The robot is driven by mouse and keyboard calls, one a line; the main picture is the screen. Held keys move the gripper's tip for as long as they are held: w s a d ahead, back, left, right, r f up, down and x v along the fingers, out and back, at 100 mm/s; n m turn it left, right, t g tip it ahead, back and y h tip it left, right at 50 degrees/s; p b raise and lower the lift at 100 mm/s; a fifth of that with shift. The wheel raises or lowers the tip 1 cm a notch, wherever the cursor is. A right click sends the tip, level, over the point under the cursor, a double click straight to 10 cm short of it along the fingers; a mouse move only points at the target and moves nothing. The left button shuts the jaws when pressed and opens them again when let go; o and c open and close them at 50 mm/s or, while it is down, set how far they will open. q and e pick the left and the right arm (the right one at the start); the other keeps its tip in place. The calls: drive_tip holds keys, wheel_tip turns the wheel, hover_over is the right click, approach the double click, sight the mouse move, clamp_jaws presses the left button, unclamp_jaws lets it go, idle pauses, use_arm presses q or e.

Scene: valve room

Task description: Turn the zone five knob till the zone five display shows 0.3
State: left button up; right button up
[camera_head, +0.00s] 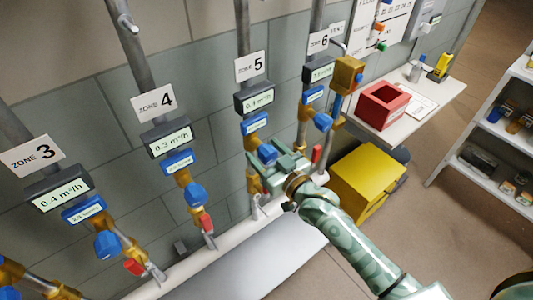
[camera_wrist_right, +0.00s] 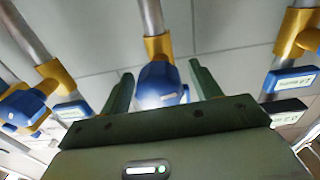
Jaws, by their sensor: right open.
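The zone five knob (camera_head: 267,153) is blue and sits on a brass valve of the zone five pipe, below the ZONE 5 sign (camera_head: 249,66). The zone five display (camera_head: 260,99) seems to read 0.4 m³/h; its digits are small. My right gripper (camera_head: 265,150) is at the knob, its fingers partly overlapping it. In the right wrist view the knob (camera_wrist_right: 160,84) lies between the two spread fingers (camera_wrist_right: 161,76), with visible gaps on both sides. My left gripper is not in view.
Zone four knob (camera_head: 195,194) is to the left and zone six knob (camera_head: 323,121) to the right, both on similar pipes. A red lever (camera_head: 316,153) is close to the right of my gripper. A yellow box (camera_head: 368,181) and a shelf with a red bin (camera_head: 382,104) stand farther right.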

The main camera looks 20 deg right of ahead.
drive_tip(key=c, duration=1)
drive_tip(key=m+p, duration=0.1)
drive_tip(key=p, duration=0.1)
drive_tip(key=m+p, duration=0.2)
drive_tip(key=shift+r, duration=0.4)
drive_tip(key=shift+f+m+p, duration=0.25)
drive_tip(key=shift+m+p, duration=0.05)
drive_tip(key=shift+m, duration=0.4)
drive_tip(key=shift+o, duration=0.2)
drive_tip(key=shift+f, duration=0.15)
drive_tip(key=o, duration=1)
drive_tip(key=shift+c, duration=0.2)
